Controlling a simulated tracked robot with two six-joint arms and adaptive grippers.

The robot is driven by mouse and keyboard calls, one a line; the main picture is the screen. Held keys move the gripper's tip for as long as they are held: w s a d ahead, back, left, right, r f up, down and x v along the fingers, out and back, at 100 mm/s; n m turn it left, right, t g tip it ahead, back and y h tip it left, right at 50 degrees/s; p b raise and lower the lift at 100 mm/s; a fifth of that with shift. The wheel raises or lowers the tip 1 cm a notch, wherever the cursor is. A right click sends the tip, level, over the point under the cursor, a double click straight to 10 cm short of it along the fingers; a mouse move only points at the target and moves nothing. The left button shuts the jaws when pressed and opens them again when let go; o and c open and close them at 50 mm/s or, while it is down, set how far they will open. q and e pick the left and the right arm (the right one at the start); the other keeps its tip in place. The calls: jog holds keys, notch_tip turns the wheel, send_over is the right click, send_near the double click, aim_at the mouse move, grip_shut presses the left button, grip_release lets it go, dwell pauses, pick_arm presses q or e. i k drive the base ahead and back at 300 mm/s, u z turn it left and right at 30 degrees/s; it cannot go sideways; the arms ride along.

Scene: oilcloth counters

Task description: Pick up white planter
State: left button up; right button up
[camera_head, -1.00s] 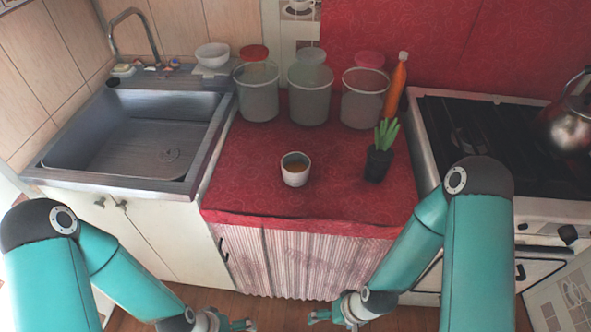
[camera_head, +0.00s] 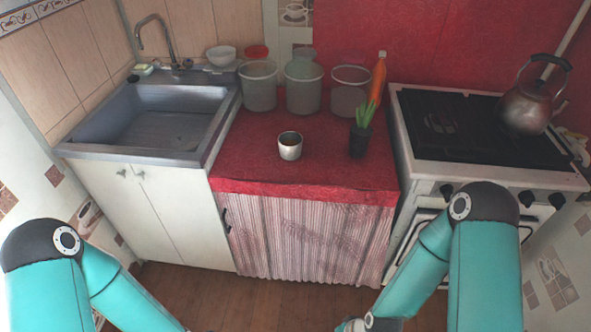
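A white planter (camera_head: 290,146), small and round with brown inside, stands upright on the red oilcloth counter (camera_head: 240,170), left of a dark pot with a green plant (camera_head: 360,138). Nothing touches the planter. Both my arms come in from the bottom corners, well short of the counter. My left gripper is below the picture's lower edge. At the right arm only a sliver of the wrist shows at the lower edge; its fingers are out of the picture.
Several grey canisters (camera_head: 304,92) and an orange bottle (camera_head: 378,78) stand behind the planter. A sink (camera_head: 150,120) is at left, a stove (camera_head: 470,130) with a kettle (camera_head: 528,105) at right. The counter's front part is clear.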

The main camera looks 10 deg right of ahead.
aim_at(290, 143)
jog(key=u, duration=0.2)
jog(key=k, duration=0.3)
jog(key=u, duration=0.8)
jog(key=i, duration=1.45)
jog(key=z, duration=0.7)
